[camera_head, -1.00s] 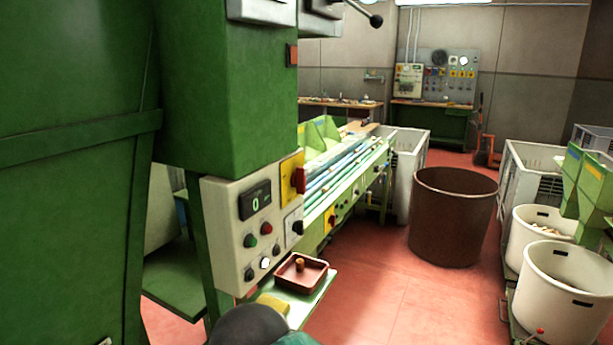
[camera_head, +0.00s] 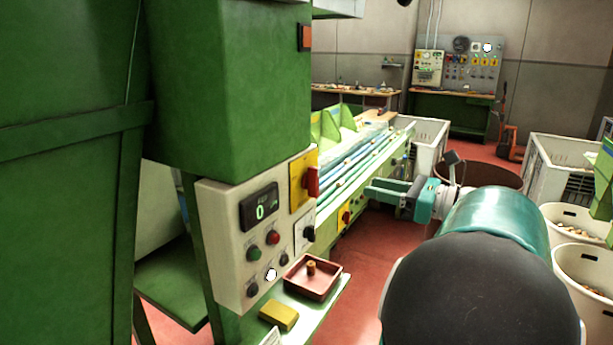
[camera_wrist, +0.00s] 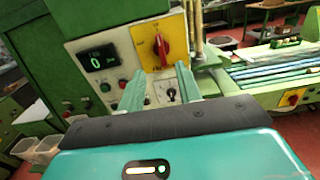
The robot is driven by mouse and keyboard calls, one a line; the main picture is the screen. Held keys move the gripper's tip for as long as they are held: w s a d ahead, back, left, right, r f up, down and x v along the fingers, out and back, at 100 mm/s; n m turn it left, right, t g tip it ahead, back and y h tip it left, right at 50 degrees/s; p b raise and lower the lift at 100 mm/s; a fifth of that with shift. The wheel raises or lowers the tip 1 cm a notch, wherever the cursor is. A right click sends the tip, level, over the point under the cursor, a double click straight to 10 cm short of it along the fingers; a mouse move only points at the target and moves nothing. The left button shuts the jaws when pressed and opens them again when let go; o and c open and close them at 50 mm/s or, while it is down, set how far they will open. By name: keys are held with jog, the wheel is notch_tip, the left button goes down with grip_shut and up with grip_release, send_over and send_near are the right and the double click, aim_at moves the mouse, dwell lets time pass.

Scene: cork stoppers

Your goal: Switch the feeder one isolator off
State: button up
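A red rotary isolator handle (camera_head: 313,182) sits on a yellow plate (camera_head: 298,180) at the upper right of the pale control panel (camera_head: 226,225). In the wrist view the handle (camera_wrist: 161,48) stands nearly upright, and the plate's markings are too small to read. My gripper (camera_head: 370,190) is in front of the conveyor, to the right of the panel and apart from it. In the wrist view my gripper (camera_wrist: 159,76) is open and empty, its two teal fingers pointing toward the panel below the handle. A second red-and-yellow switch (camera_head: 345,216) is on the conveyor's side.
The panel has a green display (camera_head: 259,207) reading 0, several buttons and a black knob (camera_head: 308,234). A brown tray (camera_head: 312,280) and yellow block (camera_head: 279,316) lie on a shelf below. A brown bin (camera_head: 490,174) stands behind my arm.

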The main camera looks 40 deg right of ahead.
aim_at(318, 176)
jog(key=x, duration=1.3)
jog(key=shift+w+a+f, duration=0.1)
jog(key=shift+w+a, duration=0.1)
grip_shut()
